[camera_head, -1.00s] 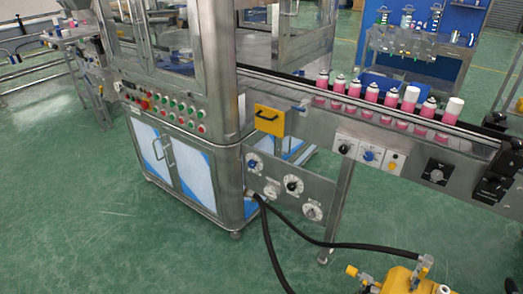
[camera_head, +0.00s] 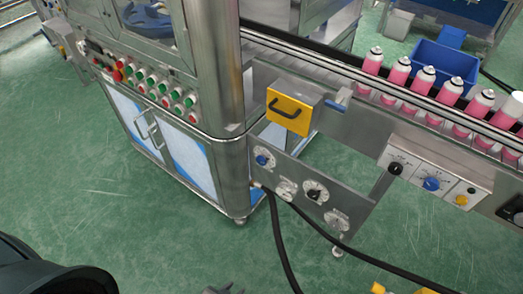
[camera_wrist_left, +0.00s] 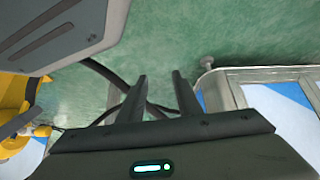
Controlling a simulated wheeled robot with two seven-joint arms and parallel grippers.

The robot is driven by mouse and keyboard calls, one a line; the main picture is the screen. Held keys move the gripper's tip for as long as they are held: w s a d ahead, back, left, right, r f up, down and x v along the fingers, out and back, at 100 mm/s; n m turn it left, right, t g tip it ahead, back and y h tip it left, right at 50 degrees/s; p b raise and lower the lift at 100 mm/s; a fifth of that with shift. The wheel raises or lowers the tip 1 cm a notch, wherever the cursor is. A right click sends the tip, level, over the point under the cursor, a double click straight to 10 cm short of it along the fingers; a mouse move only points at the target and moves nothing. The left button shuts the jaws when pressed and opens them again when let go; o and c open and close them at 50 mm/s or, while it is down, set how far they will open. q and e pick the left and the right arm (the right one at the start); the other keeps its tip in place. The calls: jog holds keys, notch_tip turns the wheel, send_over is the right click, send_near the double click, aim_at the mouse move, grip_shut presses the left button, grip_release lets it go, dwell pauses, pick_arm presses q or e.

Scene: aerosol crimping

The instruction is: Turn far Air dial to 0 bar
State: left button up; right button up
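A grey panel below the yellow box carries a dial with a blue knob (camera_head: 263,159), a dial with a black knob (camera_head: 315,192) and round white gauges (camera_head: 336,220). A second panel on the conveyor side has a black knob (camera_head: 396,168) and a blue knob (camera_head: 432,184). The lettering is too small to show which one is the far Air dial. My left gripper (camera_head: 224,290) just shows at the bottom edge, below and apart from the dials. In the left wrist view its two fingers (camera_wrist_left: 159,76) stand apart with nothing between them. My right gripper is not in view.
A yellow box with a black handle (camera_head: 290,108) juts out above the dial panel. Black hoses (camera_head: 277,235) run down from the panel. Pink cans (camera_head: 397,75) stand along the conveyor. A steel cabinet (camera_head: 190,160) is at left. Green floor in front is open.

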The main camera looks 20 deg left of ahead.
pick_arm(q)
jog(key=shift+w, duration=0.1)
jog(key=shift+o, duration=0.4)
jog(key=shift+d, duration=0.2)
jog(key=o, duration=0.4)
jog(key=shift+w, duration=0.15)
jog(key=w+a+r+m+t+b, duration=0.3)
jog(key=w+a+r+m+b, duration=0.25)
jog(key=w+m, duration=0.25)
jog(key=w+a+r+m+t+b, duration=0.35)
jog(key=w+r+m, duration=0.25)
jog(key=w+m, duration=0.2)
jog(key=w+r+m+t+h+b, duration=0.1)
jog(key=r+m+b, duration=0.1)
jog(key=r+m, duration=0.3)
jog(key=w+r+m+t+h+b, duration=0.1)
jog(key=w+r+m+h+b, duration=0.1)
jog(key=r+m, duration=0.4)
jog(key=w+d+r+m+t+h+b, duration=0.1)
jog(key=r+m+b, duration=0.3)
jog(key=r+m, duration=0.2)
jog(key=shift+w+r+m+t, duration=0.25)
jog(key=shift+w+m, duration=0.1)
jog(key=shift+m, duration=0.55)
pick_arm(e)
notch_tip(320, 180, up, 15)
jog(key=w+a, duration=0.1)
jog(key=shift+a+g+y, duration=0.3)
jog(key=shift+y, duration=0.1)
